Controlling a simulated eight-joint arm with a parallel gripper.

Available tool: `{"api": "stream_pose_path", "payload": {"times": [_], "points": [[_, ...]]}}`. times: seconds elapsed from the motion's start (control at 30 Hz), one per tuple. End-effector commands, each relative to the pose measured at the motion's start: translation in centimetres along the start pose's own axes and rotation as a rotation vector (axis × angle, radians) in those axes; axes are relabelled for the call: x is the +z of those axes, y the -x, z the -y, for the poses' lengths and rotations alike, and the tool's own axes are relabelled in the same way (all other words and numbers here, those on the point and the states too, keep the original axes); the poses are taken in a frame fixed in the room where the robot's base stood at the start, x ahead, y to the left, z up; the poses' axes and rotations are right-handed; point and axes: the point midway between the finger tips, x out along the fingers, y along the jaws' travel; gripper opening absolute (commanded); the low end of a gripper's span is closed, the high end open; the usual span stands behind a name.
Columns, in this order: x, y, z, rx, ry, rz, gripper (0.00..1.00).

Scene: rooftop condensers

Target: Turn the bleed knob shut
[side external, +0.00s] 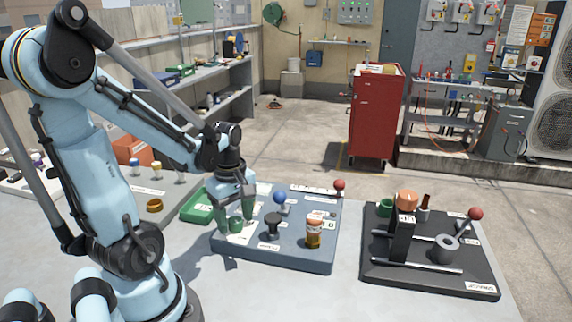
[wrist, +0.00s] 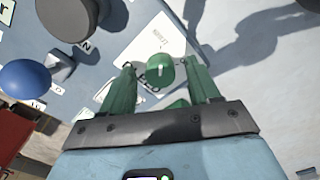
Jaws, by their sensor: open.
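A small round green knob (wrist: 160,70) with a white pointer line sits on a white plate on the blue-grey panel (side external: 285,258). In the side view the green knob (side external: 236,225) shows low between the fingers. My gripper (side external: 235,212) points down over the panel's left part. In the wrist view my gripper (wrist: 160,62) is open, with one green finger on each side of the knob and a visible gap to each.
The same panel carries a blue ball knob (side external: 280,197), a black knob (side external: 271,220), an amber cylinder (side external: 314,234) and a red ball (side external: 339,184). A dark panel (side external: 430,283) with levers stands right. A green tray (side external: 197,207) lies behind left. Bare bench shows in front.

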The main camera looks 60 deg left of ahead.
Motion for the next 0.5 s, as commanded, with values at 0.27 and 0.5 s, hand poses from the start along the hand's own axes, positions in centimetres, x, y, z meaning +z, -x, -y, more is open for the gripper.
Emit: {"api": "stream_pose_path", "payload": {"times": [0.27,0.5], "points": [[0.0,0.7,0.0,0.000,-0.001,0.000,0.61],[0.0,3.2,0.0,0.000,-0.001,0.000,0.61]]}}
